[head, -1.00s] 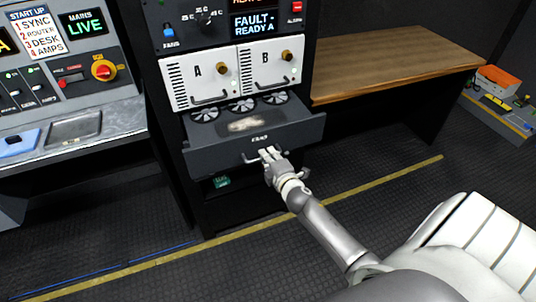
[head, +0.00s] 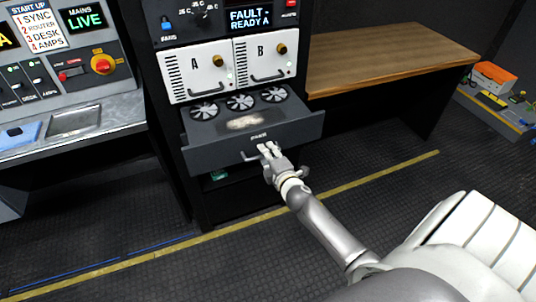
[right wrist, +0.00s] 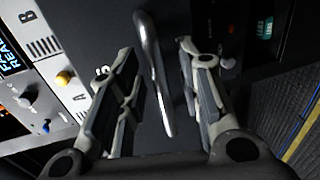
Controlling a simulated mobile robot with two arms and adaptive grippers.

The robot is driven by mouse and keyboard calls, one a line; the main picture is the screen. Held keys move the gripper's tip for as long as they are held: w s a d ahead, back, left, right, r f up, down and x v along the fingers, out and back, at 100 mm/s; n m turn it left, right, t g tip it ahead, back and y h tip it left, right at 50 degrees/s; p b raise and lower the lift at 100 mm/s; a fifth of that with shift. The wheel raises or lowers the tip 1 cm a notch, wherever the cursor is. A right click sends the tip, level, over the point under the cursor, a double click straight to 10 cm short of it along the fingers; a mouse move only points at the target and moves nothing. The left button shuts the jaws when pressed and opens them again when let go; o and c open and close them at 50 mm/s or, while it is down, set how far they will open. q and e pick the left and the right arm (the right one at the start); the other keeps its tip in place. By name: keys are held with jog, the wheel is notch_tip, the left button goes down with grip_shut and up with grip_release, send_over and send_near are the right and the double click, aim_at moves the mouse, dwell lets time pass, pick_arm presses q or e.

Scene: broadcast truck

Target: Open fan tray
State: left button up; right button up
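The fan tray (head: 210,158) is a dark grey drawer under the white A and B modules, pulled out of the rack. Three round fans (head: 240,103) and a pale dusty patch (head: 243,123) show on its top. My right gripper (head: 268,150) is at the tray's front, by its bar handle (head: 250,157). In the right wrist view, the metal handle (right wrist: 152,70) lies between the two fingers of the right gripper (right wrist: 163,85), with visible gaps on both sides. My left gripper is not in view.
White modules A (head: 195,72) and B (head: 263,60) sit just above the tray. A console (head: 75,115) stands at the left. A wooden desk (head: 390,58) is at the right. The floor in front is clear, with a yellow line.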

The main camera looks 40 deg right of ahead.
jog(key=v, duration=1.2)
dwell(0.5)
jog(key=s+a+f+m+g+y, duration=0.1)
jog(key=s+a+f+m+g, duration=0.15)
jog(key=f, duration=0.65)
jog(key=s+a+f+m+g, duration=0.15)
jog(key=s+f, duration=0.25)
jog(key=f, duration=0.5)
jog(key=s+a+f+m+g+y, duration=0.15)
jog(key=s+f, duration=0.25)
jog(key=f, duration=0.5)
jog(key=s+a+f+m+g, duration=0.2)
jog(key=s+f, duration=0.4)
jog(key=s, duration=0.3)
jog(key=s+a+f+m+g+y, duration=0.1)
jog(key=s+a+f+m+g, duration=0.1)
jog(key=s+f, duration=0.4)
jog(key=s+a+f+m+g, duration=0.2)
jog(key=s+f, duration=0.4)
jog(key=s, duration=0.7)
jog(key=m+g, duration=0.1)
jog(key=g, duration=0.1)
jog(key=shift+s+a+f+g, duration=0.15)
jog(key=shift+s+a+g, duration=0.1)
jog(key=shift+a+g, duration=0.15)
